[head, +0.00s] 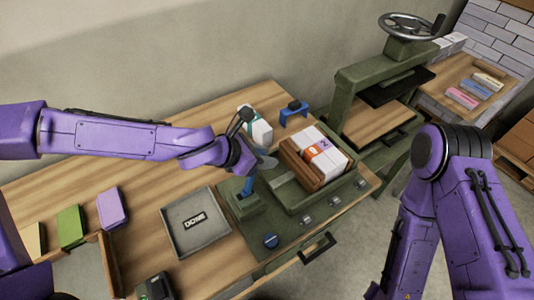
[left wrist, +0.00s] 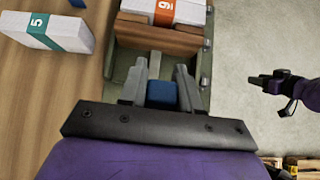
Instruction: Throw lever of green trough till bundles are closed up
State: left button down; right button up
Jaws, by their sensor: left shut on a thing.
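The green trough (head: 328,190) stands on the bench's right part. White bundles (head: 322,160) lie in it between brown wooden blocks (head: 292,164); one has an orange band. The trough and its orange-banded bundle (left wrist: 165,12) also show at the top of the left wrist view. The blue-handled lever (head: 248,184) rises at the trough's left end. My left gripper (head: 262,166) is shut on its blue grip (left wrist: 162,96), which sits between the fingers. My right gripper (left wrist: 268,82) shows small at the right of the left wrist view; its jaws are unclear.
A white bundle with a teal band (head: 257,128) stands behind the trough, near a blue stand (head: 295,112). A grey DONE tray (head: 187,239) lies to the left. A green press (head: 392,80) with a handwheel stands beyond. Purple and green blocks stand at the far left.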

pick_arm(q)
jog(key=shift+r, duration=0.1)
jog(key=c, duration=0.9)
grip_release()
jog(key=v, duration=1)
jog(key=shift+s+a+r, duration=0.1)
jog(key=shift+s, duration=0.05)
